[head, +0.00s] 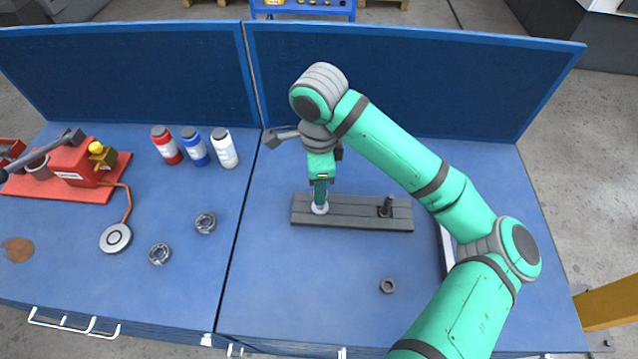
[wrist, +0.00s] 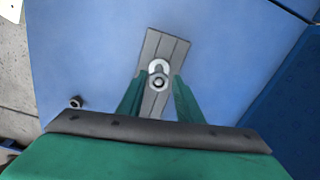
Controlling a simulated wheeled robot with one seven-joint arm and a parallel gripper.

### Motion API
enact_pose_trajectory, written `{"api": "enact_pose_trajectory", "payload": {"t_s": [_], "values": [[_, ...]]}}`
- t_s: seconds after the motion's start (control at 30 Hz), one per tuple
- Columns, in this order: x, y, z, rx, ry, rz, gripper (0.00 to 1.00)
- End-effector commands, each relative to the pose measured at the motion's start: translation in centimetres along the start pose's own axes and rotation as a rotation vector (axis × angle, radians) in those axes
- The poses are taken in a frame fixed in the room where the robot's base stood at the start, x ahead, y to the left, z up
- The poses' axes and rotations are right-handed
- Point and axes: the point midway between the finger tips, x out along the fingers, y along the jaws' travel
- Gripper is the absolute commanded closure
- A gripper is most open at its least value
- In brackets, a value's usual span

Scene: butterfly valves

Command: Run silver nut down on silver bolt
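The silver bolt (wrist: 158,83) stands on a dark grey bar, and a bright round silver piece (head: 320,208) shows at its base. In the wrist view a silver ring that looks like the silver nut (wrist: 158,76) sits around the bolt; its exact height on the thread is not clear. My gripper (head: 320,192) points down over the left end of the bar (head: 350,221). In the wrist view its fingers (wrist: 159,92) stand apart on either side of the nut and bolt, with a visible gap on each side. In the head view the gripper hides most of the bolt.
A dark bolt (head: 386,207) stands at the bar's right end, and a dark nut (head: 387,286) lies in front on the blue table. Two metal rings (head: 205,223) (head: 160,254), bottles (head: 195,150) and a red device (head: 75,165) are at left. Blue panels (head: 400,85) stand behind.

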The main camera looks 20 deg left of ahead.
Motion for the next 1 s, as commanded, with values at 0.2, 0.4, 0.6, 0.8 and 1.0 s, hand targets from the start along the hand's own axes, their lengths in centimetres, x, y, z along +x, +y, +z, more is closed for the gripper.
{"api": "enact_pose_trajectory", "payload": {"t_s": [0.2,0.4,0.6,0.8,1.0], "values": [[0.02,0.04,0.0,-0.001,0.0,0.001,0.68],[0.03,0.06,-0.02,-0.032,0.001,0.002,0.68],[0.03,0.11,-0.06,-0.238,0.0,0.002,0.68],[0.03,0.17,-0.11,-0.463,0.0,0.002,0.68],[0.03,0.21,-0.16,-0.687,0.0,0.002,0.68]]}}
